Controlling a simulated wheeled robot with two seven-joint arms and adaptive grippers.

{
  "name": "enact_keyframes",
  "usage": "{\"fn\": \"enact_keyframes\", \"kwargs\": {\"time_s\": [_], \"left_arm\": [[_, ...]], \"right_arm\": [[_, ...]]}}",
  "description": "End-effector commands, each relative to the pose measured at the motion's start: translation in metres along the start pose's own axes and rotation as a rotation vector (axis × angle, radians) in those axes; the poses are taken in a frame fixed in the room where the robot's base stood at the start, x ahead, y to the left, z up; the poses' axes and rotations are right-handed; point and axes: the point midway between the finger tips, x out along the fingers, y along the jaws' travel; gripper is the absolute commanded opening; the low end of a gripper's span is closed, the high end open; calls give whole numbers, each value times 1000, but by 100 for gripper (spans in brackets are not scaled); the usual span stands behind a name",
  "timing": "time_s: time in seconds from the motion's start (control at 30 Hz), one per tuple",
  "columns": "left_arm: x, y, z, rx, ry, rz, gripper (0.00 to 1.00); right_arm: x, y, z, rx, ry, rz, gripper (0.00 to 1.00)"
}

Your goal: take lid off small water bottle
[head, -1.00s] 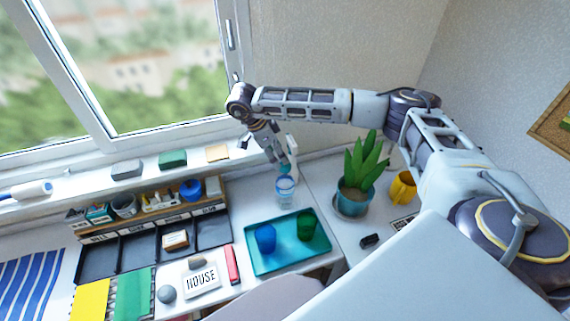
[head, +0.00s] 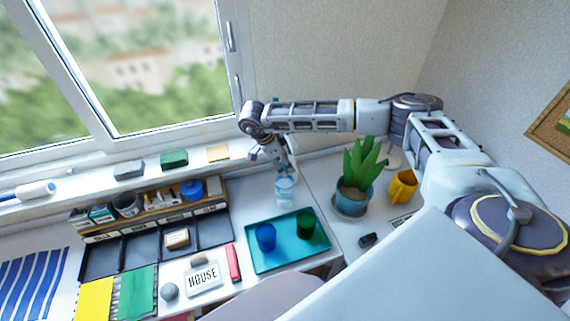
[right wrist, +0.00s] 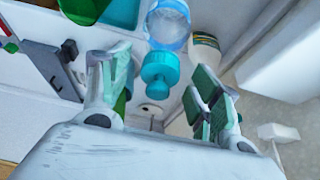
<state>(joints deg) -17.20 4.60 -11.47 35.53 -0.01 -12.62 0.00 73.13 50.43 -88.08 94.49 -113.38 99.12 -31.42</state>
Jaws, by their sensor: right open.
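The small water bottle (head: 285,191), clear with a light blue tint, stands upright on the desk behind the teal tray. Its teal lid (right wrist: 160,74) is on the neck; in the head view the gripper mostly hides it. In the right wrist view the bottle body (right wrist: 168,25) shows beyond the lid. My right gripper (head: 286,169) is at the bottle's top. In the wrist view its fingers (right wrist: 158,80) are open, one on each side of the lid, with gaps between. My left gripper is not in view.
The teal tray (head: 262,265) with a blue cup (head: 266,236) and a green cup (head: 307,225) is in front of the bottle. A white container (right wrist: 207,47) is close beside the bottle.

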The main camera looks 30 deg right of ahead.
Motion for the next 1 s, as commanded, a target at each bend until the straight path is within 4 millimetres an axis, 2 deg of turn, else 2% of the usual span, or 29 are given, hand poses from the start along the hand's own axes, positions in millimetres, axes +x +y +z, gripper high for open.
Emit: {"fn": "enact_keyframes", "kwargs": {"time_s": [0.2, 0.47, 0.83, 1.0], "left_arm": [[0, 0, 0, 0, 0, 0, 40], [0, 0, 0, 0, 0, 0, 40], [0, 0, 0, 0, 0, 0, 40], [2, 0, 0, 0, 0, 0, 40]], "right_arm": [[0, 0, 0, 0, 0, 0, 62], [0, 0, 0, 0, 0, 0, 28], [-1, 0, 0, 0, 0, 0, 28], [-8, 0, -3, 0, -1, -1, 28]]}}
